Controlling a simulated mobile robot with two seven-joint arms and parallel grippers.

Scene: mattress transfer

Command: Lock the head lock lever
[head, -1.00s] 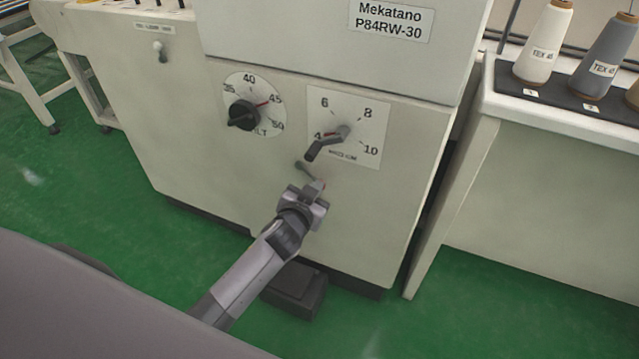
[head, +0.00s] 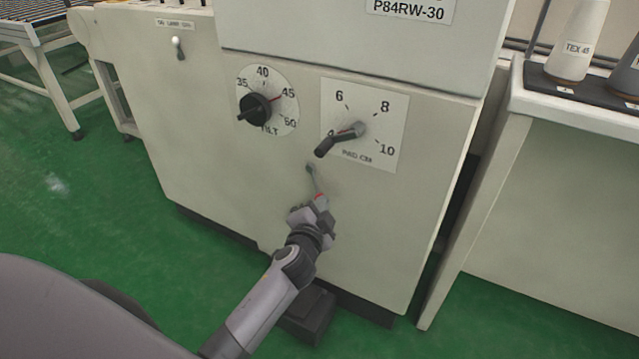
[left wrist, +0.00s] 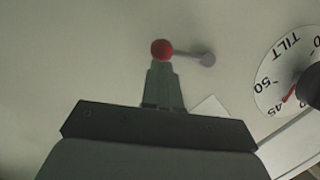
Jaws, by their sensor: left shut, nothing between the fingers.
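The head lock lever (head: 313,181) is a short thin grey arm with a red knob on the front of the cream machine. In the head view it points down and slightly right from its pivot, below the pad dial. The red knob (left wrist: 162,48) also shows in the left wrist view, left of the pivot. My left gripper (head: 317,204) is shut with nothing between its fingers. Its fingertips (left wrist: 161,66) are right at the red knob, touching or nearly touching; I cannot tell which. My right gripper is not in view.
The pad dial (head: 390,113) with its crank handle (head: 340,139) sits above the lever. The black tilt knob (head: 254,110) is to its upper left. A toggle lever (head: 179,49) is at upper left. A cream table (head: 520,180) with thread cones stands at right. Green floor is open at left.

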